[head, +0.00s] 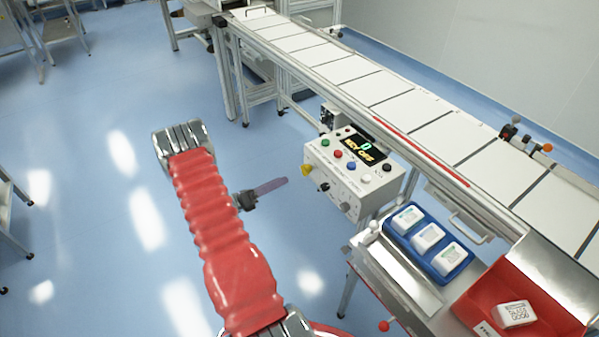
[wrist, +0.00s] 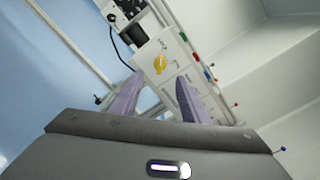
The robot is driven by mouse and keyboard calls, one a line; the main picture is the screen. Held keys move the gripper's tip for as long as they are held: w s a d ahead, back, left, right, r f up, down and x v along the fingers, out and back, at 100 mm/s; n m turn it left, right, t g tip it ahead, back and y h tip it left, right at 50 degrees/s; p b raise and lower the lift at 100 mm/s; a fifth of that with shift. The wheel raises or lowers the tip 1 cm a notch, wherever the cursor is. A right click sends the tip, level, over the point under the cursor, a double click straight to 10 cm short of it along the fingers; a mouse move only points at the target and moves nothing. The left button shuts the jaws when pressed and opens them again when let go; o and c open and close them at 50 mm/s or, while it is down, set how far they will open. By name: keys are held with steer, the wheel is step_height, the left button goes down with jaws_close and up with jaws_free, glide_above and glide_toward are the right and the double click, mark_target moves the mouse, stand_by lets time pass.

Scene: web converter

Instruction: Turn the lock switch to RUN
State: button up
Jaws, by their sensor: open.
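The control box (head: 350,165) stands beside the conveyor. Its display (head: 366,146) shows a 0 and what looks like "KEY OFF". A yellow part (head: 306,169), apparently the lock switch, sits on the box's left side. In the wrist view this yellow switch (wrist: 159,63) shows on a pale face with small dark lettering, too small to read. My gripper (head: 284,181) is left of the box, pointing towards it, clear of the switch. In the wrist view my gripper (wrist: 159,79) has its two purple fingers apart with nothing between them, and the yellow switch appears just beyond their tips.
The conveyor (head: 400,85) runs behind the box. At lower right are a blue tray (head: 405,240) with white packs and a red bin (head: 475,300) with one white pack. Coloured buttons (head: 338,153) line the box top. The floor to the left is open.

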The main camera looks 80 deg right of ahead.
mark_target(306, 169)
steer(key=x, duration=0.9)
steer(key=shift+s+d, duration=0.25)
steer(key=shift+c, duration=0.5)
steer(key=c, duration=0.9)
steer(key=shift+d, duration=0.15)
